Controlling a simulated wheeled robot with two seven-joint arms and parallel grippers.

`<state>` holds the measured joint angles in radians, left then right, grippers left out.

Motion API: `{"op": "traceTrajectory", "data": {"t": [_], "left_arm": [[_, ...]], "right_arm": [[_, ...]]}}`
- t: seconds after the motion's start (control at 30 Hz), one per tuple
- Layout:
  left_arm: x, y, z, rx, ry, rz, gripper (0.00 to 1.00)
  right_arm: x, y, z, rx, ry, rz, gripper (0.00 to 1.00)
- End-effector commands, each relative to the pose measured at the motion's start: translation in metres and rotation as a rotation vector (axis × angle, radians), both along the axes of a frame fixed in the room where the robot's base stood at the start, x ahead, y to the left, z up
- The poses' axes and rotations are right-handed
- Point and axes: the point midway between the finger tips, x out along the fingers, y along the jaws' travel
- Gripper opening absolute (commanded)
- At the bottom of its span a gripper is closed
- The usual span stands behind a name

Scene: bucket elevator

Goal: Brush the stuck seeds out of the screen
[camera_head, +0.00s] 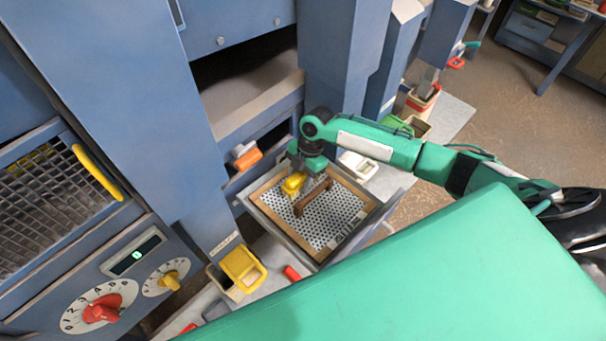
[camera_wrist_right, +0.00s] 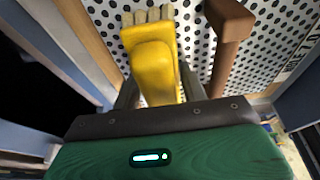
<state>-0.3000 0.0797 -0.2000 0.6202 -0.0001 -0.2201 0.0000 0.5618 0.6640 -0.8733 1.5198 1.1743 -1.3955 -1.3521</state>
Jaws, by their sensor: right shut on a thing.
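The screen (camera_head: 338,219) is a white perforated plate in a wooden frame, lying in a grey tray-like drawer at the middle of the head view. Its holes also show in the right wrist view (camera_wrist_right: 200,45). My right gripper (camera_head: 297,176) is shut on a yellow brush (camera_head: 293,184), over the screen's far left part. In the right wrist view the brush (camera_wrist_right: 152,62) points its pale bristles at the plate; whether they touch it I cannot tell. A brown bar handle (camera_head: 313,197) stands on the screen, right of the brush. Stuck seeds are too small to make out. My left gripper is out of view.
A yellow-rimmed bin (camera_head: 240,268) and a red object (camera_head: 292,273) are near the screen's front left. A white scale-like box (camera_head: 358,166) sits behind it. Blue machine walls (camera_head: 150,110) close off the left, with an orange handle (camera_head: 247,158) behind the screen.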

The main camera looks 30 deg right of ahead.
Motion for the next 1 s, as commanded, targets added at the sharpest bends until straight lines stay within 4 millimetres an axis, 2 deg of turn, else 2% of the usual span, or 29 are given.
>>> {"op": "traceTrajectory", "data": {"t": [0.23, 0.53, 0.8, 1.0], "left_arm": [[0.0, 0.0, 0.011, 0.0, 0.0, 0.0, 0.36], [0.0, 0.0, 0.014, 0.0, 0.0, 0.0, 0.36], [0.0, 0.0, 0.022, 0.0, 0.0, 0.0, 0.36], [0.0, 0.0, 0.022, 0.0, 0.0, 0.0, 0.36]], "right_arm": [[-0.009, 0.022, 0.002, 0.001, 0.004, 0.003, 0.22], [-0.013, 0.032, 0.003, 0.0, 0.002, 0.003, 0.22], [-0.021, 0.054, 0.005, 0.001, 0.001, 0.003, 0.22], [-0.023, 0.061, 0.004, 0.0, 0.002, 0.002, 0.22]]}}
